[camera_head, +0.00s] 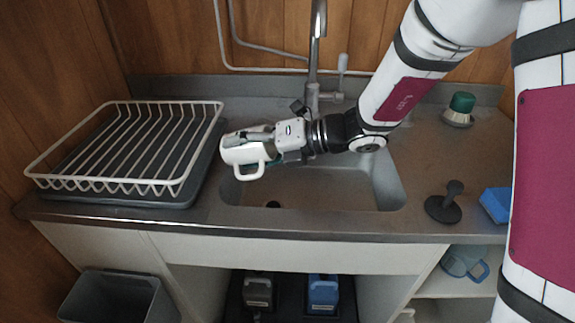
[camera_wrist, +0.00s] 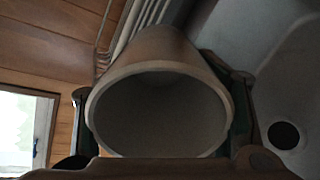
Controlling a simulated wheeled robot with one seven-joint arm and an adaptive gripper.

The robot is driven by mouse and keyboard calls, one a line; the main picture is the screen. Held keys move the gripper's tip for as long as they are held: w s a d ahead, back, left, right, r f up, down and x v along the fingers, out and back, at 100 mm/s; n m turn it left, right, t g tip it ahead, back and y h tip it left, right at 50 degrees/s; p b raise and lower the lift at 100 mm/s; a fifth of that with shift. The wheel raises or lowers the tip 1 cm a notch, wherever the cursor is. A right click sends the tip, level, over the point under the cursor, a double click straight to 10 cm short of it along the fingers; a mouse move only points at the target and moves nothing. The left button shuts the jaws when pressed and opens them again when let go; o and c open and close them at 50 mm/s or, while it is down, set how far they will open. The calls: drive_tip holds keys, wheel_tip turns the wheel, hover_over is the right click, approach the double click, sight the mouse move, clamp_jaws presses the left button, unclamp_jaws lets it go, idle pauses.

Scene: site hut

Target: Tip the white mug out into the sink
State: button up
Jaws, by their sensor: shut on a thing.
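The white mug (camera_head: 238,155) is held in my gripper (camera_head: 247,137), above the left end of the steel sink (camera_head: 325,195). It lies on its side, with its handle hanging down toward the front. In the wrist view the mug (camera_wrist: 165,48) sits between my two fingers, its round mouth facing the camera. The inside is dark and I see no contents. The sink's round drain hole (camera_wrist: 284,135) shows at the right of the wrist view. Part of the mug is hidden by my fingers in the head view.
A white wire dish rack (camera_head: 130,108) on a dark tray stands close left of the mug. The tap (camera_head: 313,75) rises behind the sink. A black plunger-like tool (camera_head: 445,205), a blue block (camera_head: 496,204) and a green-topped item (camera_head: 460,108) stand to the right.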

drive_tip(key=shift+r+h+p, duration=0.5)
drive_tip(key=shift+h+p, duration=0.3)
drive_tip(key=shift+p, duration=1.8)
drive_tip(key=f+h+p, duration=0.1)
drive_tip(key=p, duration=0.2)
drive_tip(key=shift+s+h+p, duration=0.1)
drive_tip(key=shift+h+p, duration=0.2)
drive_tip(key=shift+p, duration=0.05)
drive_tip(key=shift+g+p, duration=0.3)
drive_tip(key=shift+p, duration=0.45)
drive_tip(key=h+p, duration=0.1)
drive_tip(key=p, duration=0.2)
drive_tip(key=shift+d+r+h+p, duration=0.1)
drive_tip(key=shift+r+h+p, duration=0.15)
drive_tip(key=shift+h+p, duration=0.15)
